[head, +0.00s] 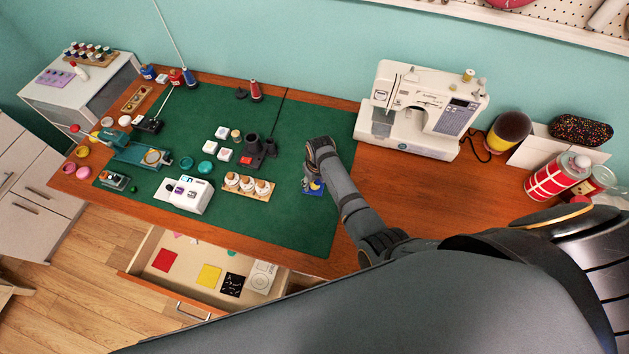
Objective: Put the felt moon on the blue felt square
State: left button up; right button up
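The blue felt square (313,191) lies on the green mat, near the mat's right edge. A small yellow shape that looks like the felt moon (316,185) shows over the blue square. I cannot tell whether it rests on the square or is held just above it. My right gripper (309,179) points down right at the square and the moon, and partly covers them. Its fingertips are too small and dark to show whether they are open or shut. My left gripper is not in view.
A white sewing machine (421,112) stands right of my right arm. A wooden holder with white spools (248,187) and a dark stand (258,150) are left of the gripper. An open drawer (191,276) below holds red, yellow and black squares. The mat's front right is clear.

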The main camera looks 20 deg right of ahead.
aim_at(317, 187)
notch_tip(317, 187, up, 12)
jog(key=s, duration=0.1)
jog(key=shift+s+d+r, duration=0.2)
jog(key=shift+d, duration=0.05)
dwell(0.6)
